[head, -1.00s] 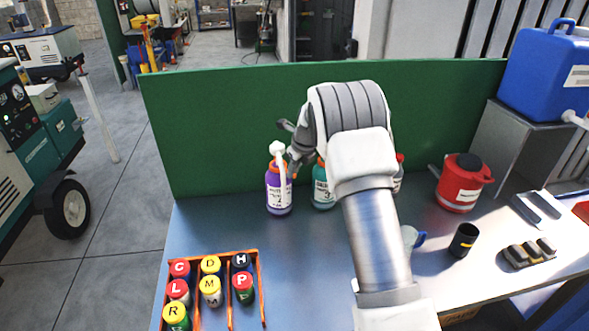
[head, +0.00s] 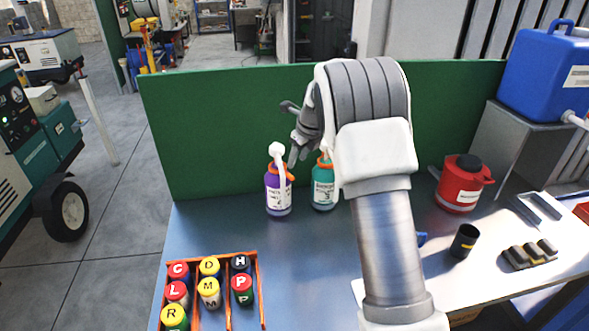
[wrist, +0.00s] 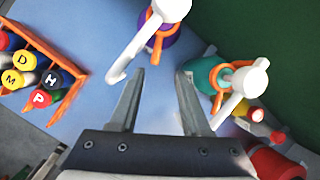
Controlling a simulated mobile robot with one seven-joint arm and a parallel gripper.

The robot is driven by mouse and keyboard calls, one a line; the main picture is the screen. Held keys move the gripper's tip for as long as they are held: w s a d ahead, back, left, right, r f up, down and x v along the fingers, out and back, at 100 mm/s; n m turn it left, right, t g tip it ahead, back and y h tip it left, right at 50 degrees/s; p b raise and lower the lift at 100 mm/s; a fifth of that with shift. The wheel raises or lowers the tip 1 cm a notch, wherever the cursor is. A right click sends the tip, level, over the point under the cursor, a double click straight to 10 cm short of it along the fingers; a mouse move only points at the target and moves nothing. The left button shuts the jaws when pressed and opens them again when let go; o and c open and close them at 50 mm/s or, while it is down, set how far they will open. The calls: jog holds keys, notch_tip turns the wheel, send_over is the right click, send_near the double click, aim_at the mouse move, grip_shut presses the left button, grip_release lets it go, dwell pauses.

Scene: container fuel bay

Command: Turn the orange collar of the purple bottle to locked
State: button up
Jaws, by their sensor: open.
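The purple bottle (head: 278,196) stands upright on the bench in front of the green panel, with a white pump head on top and an orange collar (head: 289,176) at its neck. The wrist view shows its white spout, its orange collar (wrist: 160,29) and a little of its purple body at the top. My gripper (wrist: 160,75) is open and empty, with both fingertips a little short of the purple bottle. In the head view my gripper (head: 296,158) is just right of the bottle's top; whether it touches cannot be told.
A teal bottle (head: 322,190) with an orange collar stands close on the right. A red container (head: 460,185) and a black cup (head: 464,241) are further right. An orange rack (head: 262,290) of lettered jars is at front left. The green panel (head: 230,120) closes the back.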

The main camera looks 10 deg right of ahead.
jog(key=v, duration=1)
jog(key=shift+s+r+b, duration=0.2)
jog(key=shift+r+b, duration=0.05)
jog(key=shift+b, duration=0.1)
jog(key=s+a+r+n, duration=0.1)
jog(key=s+r+n, duration=0.3)
jog(key=s+n, duration=0.45)
jog(key=s+r+n, duration=0.4)
jog(key=s+n, duration=0.1)
jog(key=s, duration=0.6)
jog(key=s+f+n, duration=0.2)
jog(key=s+n, duration=0.5)
jog(key=s, duration=0.2)
jog(key=s+f+n+t+h, duration=0.1)
jog(key=s+f+n, duration=0.2)
jog(key=s+n, duration=0.5)
jog(key=shift+s+a+h, duration=0.3)
jog(key=shift+s+a, duration=0.15)
jog(key=shift+s, duration=0.65)
